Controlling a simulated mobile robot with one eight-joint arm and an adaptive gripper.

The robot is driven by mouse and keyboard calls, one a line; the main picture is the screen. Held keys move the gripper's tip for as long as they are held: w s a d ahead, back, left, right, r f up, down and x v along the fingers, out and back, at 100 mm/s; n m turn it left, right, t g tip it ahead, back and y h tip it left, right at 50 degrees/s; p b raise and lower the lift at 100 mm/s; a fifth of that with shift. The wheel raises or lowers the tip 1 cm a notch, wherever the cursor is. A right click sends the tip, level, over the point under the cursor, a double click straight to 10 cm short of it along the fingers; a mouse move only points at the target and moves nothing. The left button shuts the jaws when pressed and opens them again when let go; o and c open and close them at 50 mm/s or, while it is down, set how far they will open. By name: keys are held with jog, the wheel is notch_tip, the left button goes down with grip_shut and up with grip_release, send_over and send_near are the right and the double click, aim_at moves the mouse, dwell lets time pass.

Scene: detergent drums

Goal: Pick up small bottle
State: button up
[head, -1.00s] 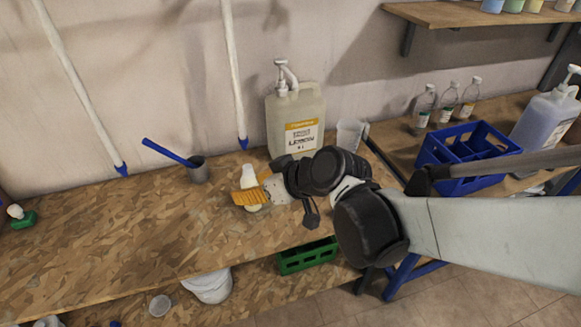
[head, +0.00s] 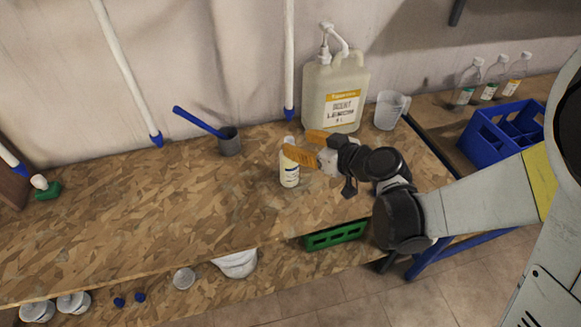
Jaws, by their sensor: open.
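A small white bottle (head: 289,171) with a pale label stands upright on the chipboard bench (head: 120,220). My gripper (head: 300,147) has orange fingers and reaches in from the right. Its fingers are apart at the bottle's upper part. One finger crosses in front of the bottle and the other lies behind and to its right. The bottle stands on the bench. I cannot tell whether either finger touches it.
A large pump jug (head: 335,95) stands behind my gripper, with a clear measuring jug (head: 389,112) beside it. A blue crate (head: 490,150) is at the right.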

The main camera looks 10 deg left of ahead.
aim_at(286, 140)
jog(key=b+x, duration=0.1)
jog(key=x, duration=0.1)
jog(key=b+x, duration=0.1)
jog(key=x, duration=0.2)
jog(key=shift+d+f, duration=0.1)
jog(key=shift+f, duration=0.2)
jog(key=shift+r, duration=0.1)
grip_shut()
